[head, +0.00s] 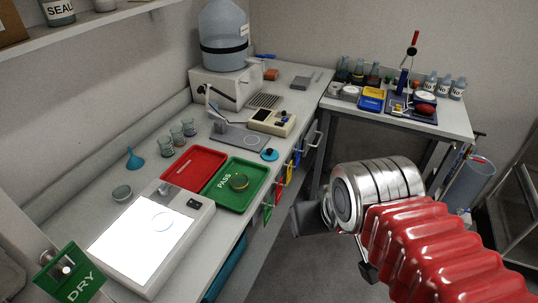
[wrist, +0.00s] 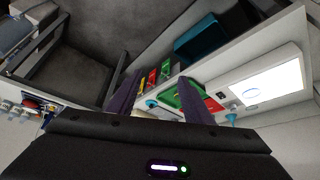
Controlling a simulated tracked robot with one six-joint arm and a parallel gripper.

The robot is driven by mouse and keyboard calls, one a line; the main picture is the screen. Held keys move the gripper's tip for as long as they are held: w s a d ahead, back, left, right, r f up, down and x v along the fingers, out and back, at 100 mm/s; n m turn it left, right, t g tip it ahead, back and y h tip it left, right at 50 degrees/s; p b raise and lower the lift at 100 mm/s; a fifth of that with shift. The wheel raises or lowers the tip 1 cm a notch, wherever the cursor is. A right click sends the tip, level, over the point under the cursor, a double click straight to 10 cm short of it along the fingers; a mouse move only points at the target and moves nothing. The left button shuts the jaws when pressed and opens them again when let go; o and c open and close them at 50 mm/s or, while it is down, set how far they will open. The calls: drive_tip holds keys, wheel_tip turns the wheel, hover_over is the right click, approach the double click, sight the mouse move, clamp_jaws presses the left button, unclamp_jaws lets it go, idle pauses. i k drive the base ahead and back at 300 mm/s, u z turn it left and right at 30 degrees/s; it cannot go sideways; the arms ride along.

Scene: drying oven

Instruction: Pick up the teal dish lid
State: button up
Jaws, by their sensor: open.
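The teal dish lid (head: 270,154) is a small round disc with a knob. It lies on the bench near the front edge, just right of the green PASS tray (head: 222,193). In the wrist view the lid (wrist: 151,103) shows small, in the gap between my fingers and far beyond them. My gripper (head: 308,219) is open and empty, out in front of the bench and well apart from the lid. Its two dark fingers (wrist: 160,92) are spread in the wrist view. A round dish (head: 239,182) sits in the green tray.
A red tray (head: 187,168), a lit white panel (head: 150,238), a teal funnel (head: 135,160) and several beakers stand on the bench. A small instrument (head: 271,121) is behind the lid. Coloured tags and handles (head: 290,170) line the bench front. A side table (head: 440,118) is crowded.

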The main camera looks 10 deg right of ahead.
sight(270, 155)
drive_tip(key=u, duration=4.4)
drive_tip(key=k, duration=0.75)
drive_tip(key=u, duration=0.1)
